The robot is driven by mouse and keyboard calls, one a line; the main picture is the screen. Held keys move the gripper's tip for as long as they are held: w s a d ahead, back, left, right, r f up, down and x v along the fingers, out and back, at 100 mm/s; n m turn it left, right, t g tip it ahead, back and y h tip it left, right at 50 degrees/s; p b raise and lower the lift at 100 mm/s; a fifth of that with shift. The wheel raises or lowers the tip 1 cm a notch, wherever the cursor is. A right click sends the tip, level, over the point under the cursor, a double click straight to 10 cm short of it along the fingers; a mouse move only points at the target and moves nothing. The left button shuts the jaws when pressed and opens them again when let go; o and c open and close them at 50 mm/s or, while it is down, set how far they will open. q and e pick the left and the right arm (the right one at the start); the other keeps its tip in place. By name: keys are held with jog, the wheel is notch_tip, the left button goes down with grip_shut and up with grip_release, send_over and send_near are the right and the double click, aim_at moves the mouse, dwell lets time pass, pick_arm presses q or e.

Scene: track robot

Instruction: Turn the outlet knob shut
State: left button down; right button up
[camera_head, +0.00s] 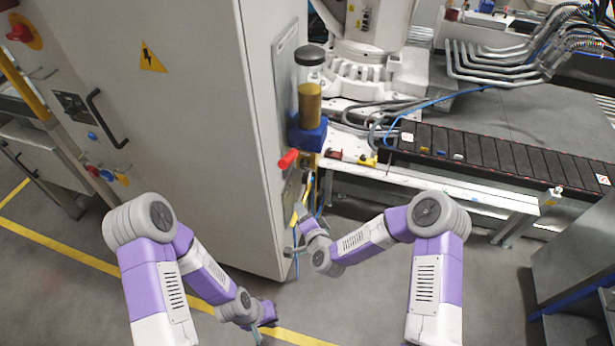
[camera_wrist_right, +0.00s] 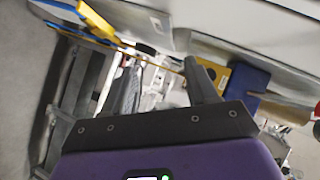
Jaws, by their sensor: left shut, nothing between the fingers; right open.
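A red knob (camera_head: 288,159) sticks out to the left at the foot of an air unit with an amber bowl (camera_head: 309,103) and a blue block (camera_head: 307,135), on the cabinet's side panel. I cannot tell for certain that it is the outlet knob. My right gripper (camera_head: 295,238) is below it, beside the cabinet edge and near yellow and blue hoses. In the right wrist view my right gripper (camera_wrist_right: 153,72) is open, with nothing held. The blue block (camera_wrist_right: 248,82) shows beyond its right finger, and a bit of red (camera_wrist_right: 317,110) at the right edge. My left gripper (camera_head: 262,318) is shut and empty, low over the floor.
The large grey cabinet (camera_head: 190,110) with a black handle (camera_head: 105,118) fills the left. A black conveyor (camera_head: 490,155) on a white frame and a robot base (camera_head: 365,65) stand at the back right. Floor is open at lower middle.

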aim_at(304, 167)
jog(key=shift+w+d+r+m+t+h+b, duration=0.1)
jog(key=shift+w+r+m+t+h+b, duration=0.6)
jog(key=shift+w, duration=1.4)
jog(key=shift+w+a+r+m+t+h+b, duration=0.1)
jog(key=shift+w+r+m+t+h, duration=0.15)
jog(key=shift+w+r+m+t, duration=1.1)
jog(key=shift+w+d+r+m+t+h+b, duration=0.1)
jog(key=shift+w+r+m+h+b, duration=0.35)
jog(key=shift+w+r, duration=1.6)
jog(key=shift+w+f, duration=0.8)
jog(key=shift+f, duration=0.05)
jog(key=shift+c, duration=0.4)
jog(key=c, duration=1)
